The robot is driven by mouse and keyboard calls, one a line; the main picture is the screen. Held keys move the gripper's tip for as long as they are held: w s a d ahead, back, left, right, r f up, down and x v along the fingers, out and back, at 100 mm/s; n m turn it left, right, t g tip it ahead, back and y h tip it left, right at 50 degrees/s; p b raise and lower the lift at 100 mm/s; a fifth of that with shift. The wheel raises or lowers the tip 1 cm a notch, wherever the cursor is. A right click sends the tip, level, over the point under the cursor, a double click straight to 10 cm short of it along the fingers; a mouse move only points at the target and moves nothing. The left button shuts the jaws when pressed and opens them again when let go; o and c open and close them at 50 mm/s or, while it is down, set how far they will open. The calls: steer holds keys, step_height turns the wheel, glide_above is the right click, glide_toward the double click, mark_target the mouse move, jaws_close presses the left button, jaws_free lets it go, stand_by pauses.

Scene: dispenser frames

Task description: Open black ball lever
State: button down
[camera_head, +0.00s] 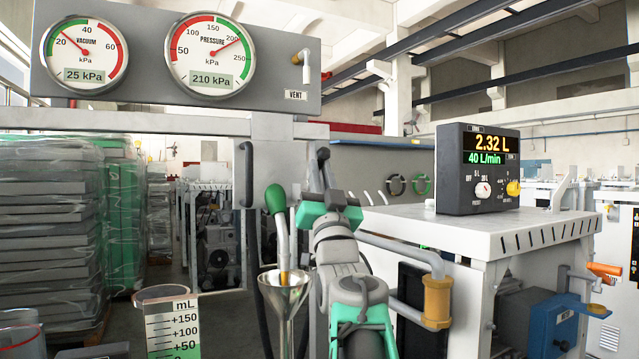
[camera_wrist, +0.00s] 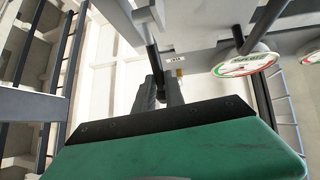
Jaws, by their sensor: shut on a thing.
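My gripper (camera_head: 322,182), with a green and grey body, points upward near the middle of the head view. Its dark fingers are shut on the black lever (camera_head: 323,154), whose dark rounded end shows just above them. In the wrist view, my fingers (camera_wrist: 160,88) close around a dark bar, the lever (camera_wrist: 152,58), which runs up toward a grey panel. The fingers hide part of the lever, and its exact angle is hard to tell.
A grey panel (camera_head: 135,50) carries a vacuum gauge at 25 kPa, a pressure gauge at 210 kPa and a vent valve (camera_head: 303,60). A green-handled nozzle (camera_head: 277,205) hangs over a funnel (camera_head: 285,290). A meter (camera_head: 478,168) reads 2.32 L, and a beaker (camera_head: 173,315) stands left.

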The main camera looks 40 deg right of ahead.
steer(key=c, duration=1.4)
jaws_free()
steer(key=v, duration=0.8)
steer(key=shift+b, duration=0.45)
steer(key=shift+r, duration=0.1)
